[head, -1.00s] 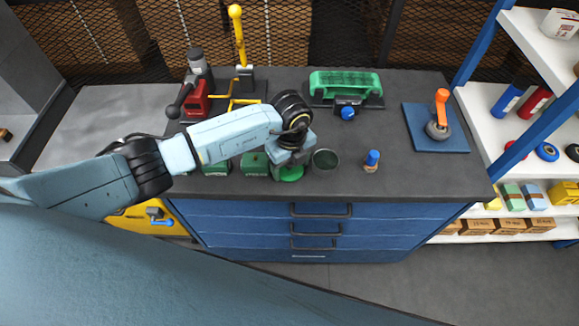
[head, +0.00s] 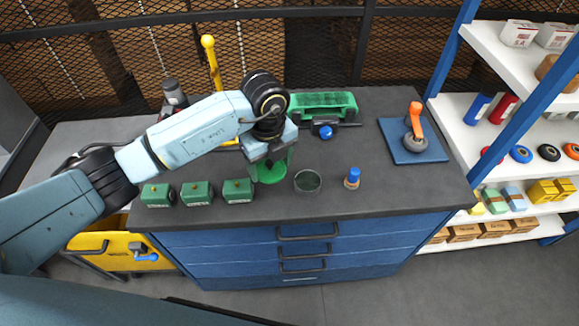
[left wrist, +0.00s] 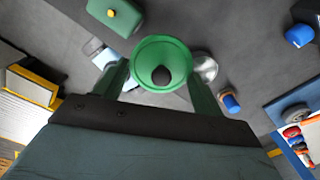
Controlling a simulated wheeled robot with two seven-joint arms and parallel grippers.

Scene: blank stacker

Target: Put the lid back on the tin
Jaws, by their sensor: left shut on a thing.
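My left gripper (head: 271,160) is shut on the green round lid (head: 268,174), which is held by its middle and appears just above the bench. In the left wrist view the tin (left wrist: 206,68) is partly hidden behind the lid and a finger. My right gripper is not in view.
Three green boxes (head: 196,194) stand left of the lid. A small blue-capped bottle (head: 352,178) is right of the tin. A green fixture (head: 322,104) stands behind. An orange-handled tool on a blue board (head: 426,152) is at right. Bare bench lies between.

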